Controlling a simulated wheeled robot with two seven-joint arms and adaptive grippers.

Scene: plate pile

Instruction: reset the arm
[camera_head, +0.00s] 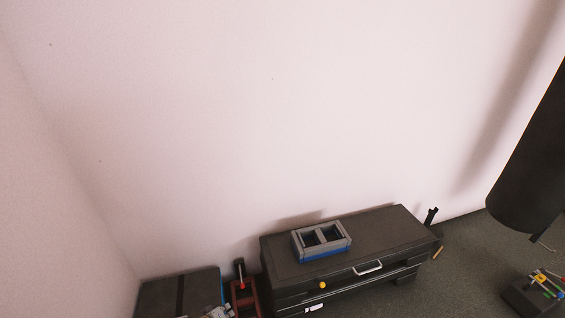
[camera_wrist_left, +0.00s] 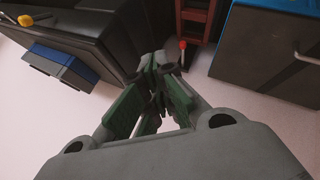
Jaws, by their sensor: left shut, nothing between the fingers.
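Only a small grey part of my left gripper (camera_head: 217,312) shows at the bottom edge of the head view, beside a dark red stand. In the left wrist view my left gripper (camera_wrist_left: 158,72) has its green-sided fingers drawn together, shut and empty. The fingers are apart from the things beyond them, as far as I can tell. My right gripper is in neither view.
A dark drawer cabinet (camera_head: 370,232) stands by the pale wall, with a grey and blue block (camera_head: 321,242) on top. The red stand (camera_head: 245,297) and a dark box (camera_head: 200,287) are left of it. A large black cylinder (camera_head: 530,165) is at right.

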